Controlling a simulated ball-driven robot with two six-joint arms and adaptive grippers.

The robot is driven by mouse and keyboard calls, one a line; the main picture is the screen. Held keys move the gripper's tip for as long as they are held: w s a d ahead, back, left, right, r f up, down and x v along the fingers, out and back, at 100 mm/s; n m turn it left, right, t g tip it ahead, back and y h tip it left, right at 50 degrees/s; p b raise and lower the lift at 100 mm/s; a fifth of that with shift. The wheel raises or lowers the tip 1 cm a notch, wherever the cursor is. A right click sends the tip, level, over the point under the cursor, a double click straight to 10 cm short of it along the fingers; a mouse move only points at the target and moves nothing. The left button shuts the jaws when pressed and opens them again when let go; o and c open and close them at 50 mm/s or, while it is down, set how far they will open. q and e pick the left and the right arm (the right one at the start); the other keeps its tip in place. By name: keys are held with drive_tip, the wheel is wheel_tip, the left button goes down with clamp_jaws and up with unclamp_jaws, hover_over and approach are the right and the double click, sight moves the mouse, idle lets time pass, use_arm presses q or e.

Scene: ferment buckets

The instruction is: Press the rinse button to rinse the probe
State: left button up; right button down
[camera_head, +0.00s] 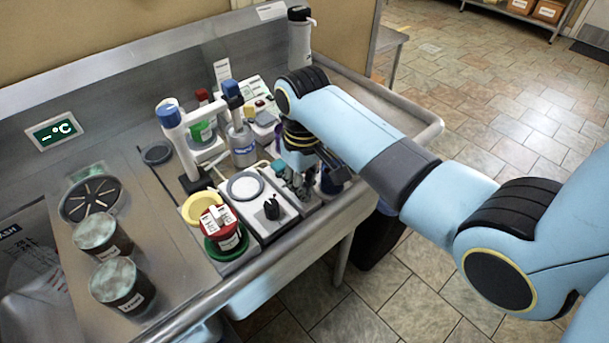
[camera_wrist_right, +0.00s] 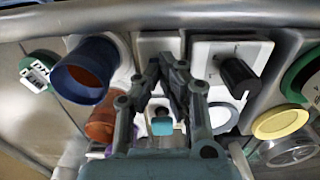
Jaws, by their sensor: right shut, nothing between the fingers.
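My right gripper (camera_head: 297,188) is shut and empty, low over the front right edge of the white equipment on the bench. In the right wrist view its fingertips (camera_wrist_right: 172,66) are together, over a white panel between a blue cup and a black knob. A small teal square (camera_wrist_right: 162,126) shows between the finger links in that view; I cannot tell if it is a button. I cannot read any label marking the rinse button. A white stand with blue caps (camera_head: 180,130) rises behind; I cannot make out the probe for certain. My left gripper is not in view.
A black knob (camera_head: 271,209) sits on a white unit left of the gripper. A dark blue cup (camera_wrist_right: 88,70) stands close on its other side. A red-lidded jar (camera_head: 222,228) and two dark tubs (camera_head: 102,237) stand farther left. A bottle (camera_head: 242,146) is behind.

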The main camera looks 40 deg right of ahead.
wheel_tip(320, 180, up, 2)
drive_tip(key=shift+r+p, duration=0.15)
drive_tip(key=shift+p, duration=1)
drive_tip(key=shift+r, duration=1.85)
